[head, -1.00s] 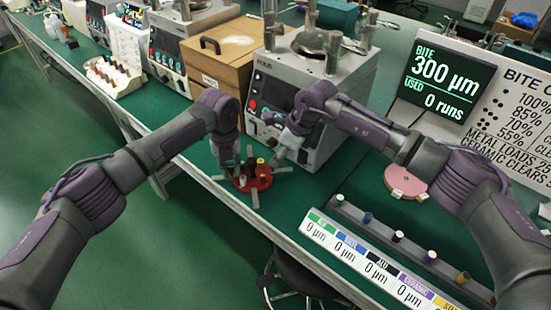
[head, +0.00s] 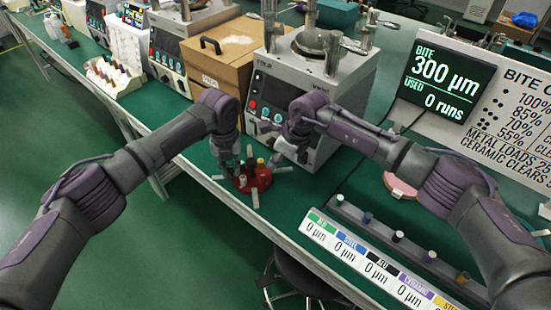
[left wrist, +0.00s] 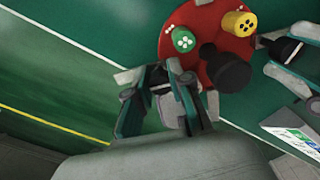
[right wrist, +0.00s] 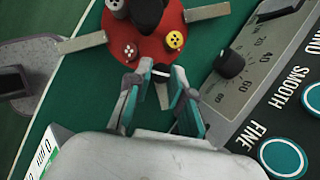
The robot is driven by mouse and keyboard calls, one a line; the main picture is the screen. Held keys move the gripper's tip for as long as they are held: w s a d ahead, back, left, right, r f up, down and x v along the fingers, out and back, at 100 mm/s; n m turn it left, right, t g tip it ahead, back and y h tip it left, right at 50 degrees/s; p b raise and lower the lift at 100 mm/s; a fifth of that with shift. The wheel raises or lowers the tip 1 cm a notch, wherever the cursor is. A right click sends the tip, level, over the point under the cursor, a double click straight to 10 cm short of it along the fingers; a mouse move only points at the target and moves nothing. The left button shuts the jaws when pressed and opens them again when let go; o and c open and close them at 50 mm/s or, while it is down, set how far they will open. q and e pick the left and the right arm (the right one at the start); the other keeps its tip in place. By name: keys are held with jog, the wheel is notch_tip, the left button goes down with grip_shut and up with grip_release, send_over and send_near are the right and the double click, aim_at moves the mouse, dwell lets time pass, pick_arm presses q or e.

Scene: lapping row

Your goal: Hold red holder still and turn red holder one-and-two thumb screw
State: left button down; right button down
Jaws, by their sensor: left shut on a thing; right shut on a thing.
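The red holder (head: 262,181) is a round red disc with grey arms on the green bench. It also shows in the left wrist view (left wrist: 205,47) and the right wrist view (right wrist: 148,46). Green and yellow studs and a black knob (left wrist: 228,70) stand on it. My left gripper (head: 231,170) is at its left side; its fingers (left wrist: 163,82) close on a pale part at the rim, mostly hidden.
A grey lapping machine (head: 311,80) stands close behind the right gripper; its control panel (right wrist: 262,75) is near in the right wrist view. A labelled rack (head: 372,255) lies to the right. The bench's front edge is close to the holder.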

jog(key=shift+w+n, duration=0.1)
jog(key=shift+n, duration=0.2)
jog(key=shift+w+n+g, duration=0.1)
jog(key=shift+n+g, duration=0.45)
jog(key=shift+n, duration=0.75)
jog(key=shift+w+n+g, duration=0.1)
jog(key=shift+n+g, duration=0.45)
jog(key=shift+n, duration=0.75)
jog(key=c, duration=1)
grip_release()
jog(key=shift+d+r+y, duration=0.1)
jog(key=shift+r+y, duration=0.05)
jog(key=shift+y, duration=0.15)
jog(key=v, duration=1.1)
jog(key=shift+r, duration=0.4)
pick_arm(q)
jog(key=c, duration=1)
grip_release()
